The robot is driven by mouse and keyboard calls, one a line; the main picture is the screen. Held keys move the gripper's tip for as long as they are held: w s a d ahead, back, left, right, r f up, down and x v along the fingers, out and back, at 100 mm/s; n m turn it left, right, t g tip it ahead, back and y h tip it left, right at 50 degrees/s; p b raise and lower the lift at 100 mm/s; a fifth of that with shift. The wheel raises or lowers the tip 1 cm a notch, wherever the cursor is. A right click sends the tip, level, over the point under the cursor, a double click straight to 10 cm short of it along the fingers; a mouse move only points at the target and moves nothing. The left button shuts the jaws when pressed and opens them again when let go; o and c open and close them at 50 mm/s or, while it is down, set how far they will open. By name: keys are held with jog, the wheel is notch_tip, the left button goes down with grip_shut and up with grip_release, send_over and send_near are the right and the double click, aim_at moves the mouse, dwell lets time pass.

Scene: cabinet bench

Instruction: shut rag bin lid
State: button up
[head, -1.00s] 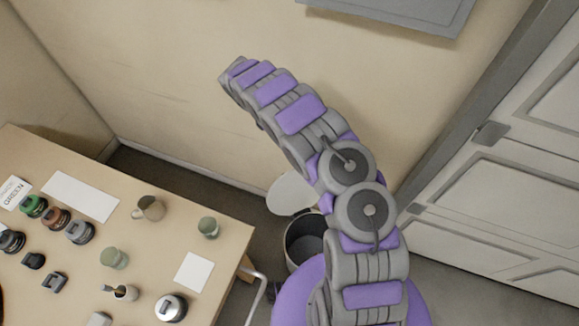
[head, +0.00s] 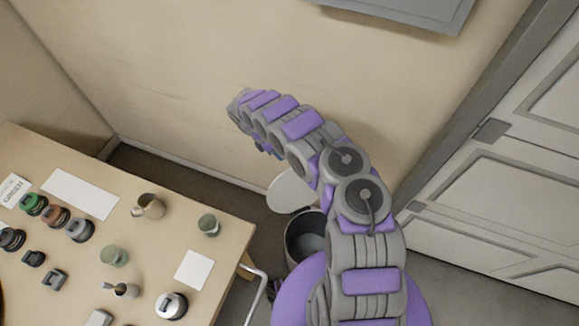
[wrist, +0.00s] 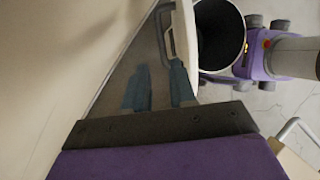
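The rag bin (head: 304,250) stands on the floor right of the table, its dark mouth open. Its pale round lid (head: 291,192) is raised, tilted up at the wall side. In the wrist view the bin (wrist: 220,42) is at upper right. The lid (wrist: 188,45) shows nearly edge-on beside it, with a grey loop handle (wrist: 166,36) on its outer face. My gripper (wrist: 158,90) has two blue fingers spread apart with nothing seen between them. It is on the lid's outer side, the right finger close to the handle's lower end; contact cannot be told. In the head view my arm hides most of it.
The table (head: 235,232) at left holds cups, jars and cards. A white metal rail (head: 258,290) stands between table and bin. The wall (head: 200,90) is close behind the lid. A panelled cabinet (head: 500,205) is at right.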

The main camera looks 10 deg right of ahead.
jog(key=b+x, duration=0.1)
jog(key=x, duration=0.9)
jog(key=shift+s+b, duration=0.15)
jog(key=shift+b, duration=0.25)
jog(key=shift+c, duration=0.3)
grip_shut()
